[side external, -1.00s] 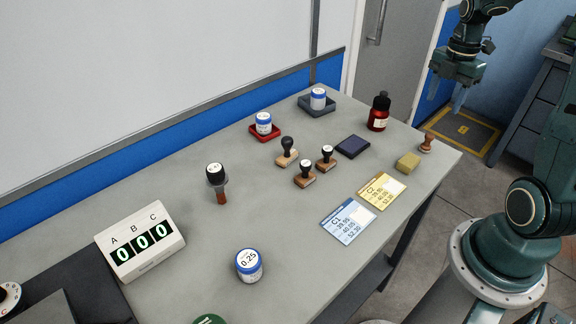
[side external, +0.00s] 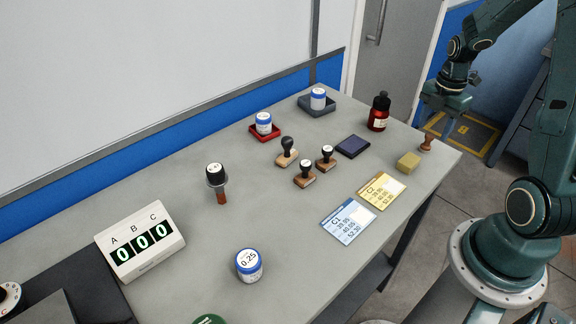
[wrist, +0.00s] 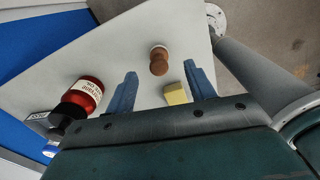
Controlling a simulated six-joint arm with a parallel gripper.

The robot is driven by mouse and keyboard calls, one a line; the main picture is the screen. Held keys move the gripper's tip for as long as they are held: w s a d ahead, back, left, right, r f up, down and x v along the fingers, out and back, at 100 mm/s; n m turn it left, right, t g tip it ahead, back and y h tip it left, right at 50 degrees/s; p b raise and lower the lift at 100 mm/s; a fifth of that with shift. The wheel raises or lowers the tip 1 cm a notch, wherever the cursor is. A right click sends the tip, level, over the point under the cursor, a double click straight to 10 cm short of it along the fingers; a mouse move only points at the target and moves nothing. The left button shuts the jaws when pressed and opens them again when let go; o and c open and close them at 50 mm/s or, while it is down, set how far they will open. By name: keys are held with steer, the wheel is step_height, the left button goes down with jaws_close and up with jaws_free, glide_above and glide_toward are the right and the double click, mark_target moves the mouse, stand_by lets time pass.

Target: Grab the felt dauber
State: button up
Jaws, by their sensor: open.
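The felt dauber (side external: 426,145) is a small brown wooden handle standing upright near the far right corner of the bench. It also shows in the wrist view (wrist: 159,62), with a pale edge at its base. My gripper (side external: 442,112) is above it and slightly to its right in the side view. In the wrist view my gripper (wrist: 160,80) has its two blue fingers spread apart, and the dauber appears between and just past the tips. Nothing is held.
A yellow block (side external: 408,162) sits close beside the dauber; it also shows near the right finger in the wrist view (wrist: 175,94). A red bottle (side external: 379,112) with a black cap stands to the left. The bench edge (side external: 446,168) is close by on the right.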

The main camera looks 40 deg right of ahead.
mark_target(430, 135)
steer(key=shift+f, duration=0.3)
steer(key=shift+w+f, duration=0.1)
steer(key=shift+f, duration=2.4)
steer(key=shift+c, duration=0.2)
steer(key=c, duration=1)
